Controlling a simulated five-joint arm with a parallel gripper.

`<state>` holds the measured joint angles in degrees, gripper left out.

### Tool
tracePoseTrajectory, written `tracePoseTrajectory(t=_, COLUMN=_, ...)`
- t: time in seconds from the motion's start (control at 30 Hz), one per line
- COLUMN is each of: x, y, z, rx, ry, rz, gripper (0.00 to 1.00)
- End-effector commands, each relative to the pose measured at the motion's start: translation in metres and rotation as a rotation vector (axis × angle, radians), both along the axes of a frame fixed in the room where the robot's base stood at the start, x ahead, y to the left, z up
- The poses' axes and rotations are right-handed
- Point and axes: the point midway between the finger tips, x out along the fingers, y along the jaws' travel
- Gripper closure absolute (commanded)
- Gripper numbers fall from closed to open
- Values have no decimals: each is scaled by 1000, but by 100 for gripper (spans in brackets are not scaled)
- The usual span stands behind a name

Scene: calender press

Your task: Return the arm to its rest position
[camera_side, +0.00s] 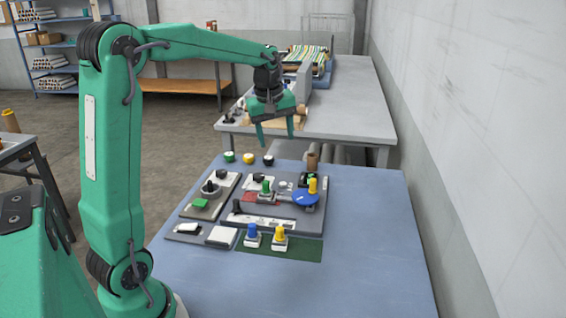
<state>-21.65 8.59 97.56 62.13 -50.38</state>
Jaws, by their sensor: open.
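My arm is green and rises at the left, then reaches right over the work. My gripper (277,143) hangs pointing down above the far edge of the blue table (365,240). Its two fingers are apart and nothing shows between them. It is clear of the control panel (285,222), which lies nearer on the table. No mark of a rest position can be made out.
The panel carries a blue dial (305,198), a yellow peg (312,186) and a green knob (266,187). Blue (252,232) and yellow (280,233) pegs stand at its front. A brown cylinder (312,161) stands behind. A grey table (350,100) is beyond; the table's right side is clear.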

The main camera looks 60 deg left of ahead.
Motion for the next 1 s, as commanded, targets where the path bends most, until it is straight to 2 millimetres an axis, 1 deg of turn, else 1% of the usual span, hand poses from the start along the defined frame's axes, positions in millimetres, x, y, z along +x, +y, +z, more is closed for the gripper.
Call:
tracePoseTrajectory(t=0.03, x=-8, y=-12, z=6, rx=12, ry=-10, rz=-53, gripper=41)
tracePoseTrajectory(t=0.1, x=-17, y=-26, z=12, rx=29, ry=-24, rz=-124, gripper=41)
tracePoseTrajectory(t=0.3, x=-48, y=-62, z=23, rx=78, ry=-57, rz=-325, gripper=41)
tracePoseTrajectory(t=0.43, x=-69, y=-83, z=27, rx=113, ry=-79, rz=-455, gripper=41)
tracePoseTrajectory(t=0.73, x=-122, y=-125, z=24, rx=199, ry=-132, rz=-752, gripper=41)
tracePoseTrajectory(t=1.0, x=-167, y=-153, z=10, rx=287, ry=-180, rz=-1009, gripper=41)
